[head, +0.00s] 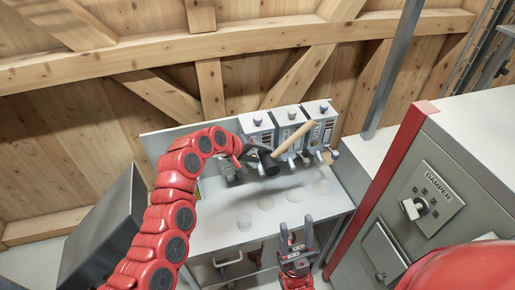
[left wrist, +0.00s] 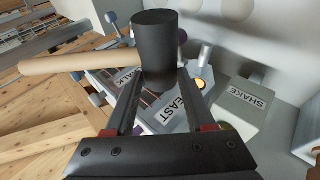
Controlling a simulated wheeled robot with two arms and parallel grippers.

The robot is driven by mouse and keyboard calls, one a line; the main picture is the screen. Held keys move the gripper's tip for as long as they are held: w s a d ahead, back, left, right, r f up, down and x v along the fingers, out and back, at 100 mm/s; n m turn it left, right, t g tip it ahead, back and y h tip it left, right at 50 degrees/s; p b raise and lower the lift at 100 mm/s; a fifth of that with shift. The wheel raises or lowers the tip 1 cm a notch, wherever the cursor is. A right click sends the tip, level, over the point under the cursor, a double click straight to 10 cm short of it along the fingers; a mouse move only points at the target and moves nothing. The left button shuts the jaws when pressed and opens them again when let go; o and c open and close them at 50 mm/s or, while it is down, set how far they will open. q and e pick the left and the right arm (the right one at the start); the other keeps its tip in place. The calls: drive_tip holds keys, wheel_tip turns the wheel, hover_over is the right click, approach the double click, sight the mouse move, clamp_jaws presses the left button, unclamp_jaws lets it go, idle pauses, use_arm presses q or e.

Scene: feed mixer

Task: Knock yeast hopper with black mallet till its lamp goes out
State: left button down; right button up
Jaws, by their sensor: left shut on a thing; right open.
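My left gripper (head: 257,154) is shut on the black mallet (head: 268,162), gripping it by its dark head. Its pale wooden handle (head: 294,139) sticks out up and to the right, in front of the hoppers. In the left wrist view the black head (left wrist: 157,48) sits between the fingertips and the handle points left. The yeast hopper (left wrist: 182,116), its label partly hidden by a finger, lies behind the gripper. An amber lamp (left wrist: 201,84) glows beside it. I cannot tell whether the mallet touches anything. My right gripper (head: 296,238) is open and empty at the table's front.
Three grey hoppers (head: 291,114) with knobs stand along the back of the white table (head: 215,215). A box marked SHAKE (left wrist: 240,108) is beside the yeast hopper. Faint round patches mark the tabletop. A grey DAMPER cabinet (head: 455,150) stands at right, a dark bin (head: 100,235) at left.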

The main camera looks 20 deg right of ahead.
use_arm(q)
drive_tip(key=shift+w, duration=0.1)
idle(0.4)
drive_tip(key=shift+w+f, duration=0.1)
drive_tip(key=shift+f, duration=0.05)
drive_tip(key=shift+w+f+b, duration=0.1)
drive_tip(key=shift+w+b, duration=0.25)
drive_tip(key=shift+b, duration=0.1)
drive_tip(key=shift+w, duration=0.1)
drive_tip(key=shift+s+p, duration=0.4)
drive_tip(key=shift+s, duration=0.25)
drive_tip(key=shift+f, duration=0.1)
drive_tip(key=shift+w, duration=0.1)
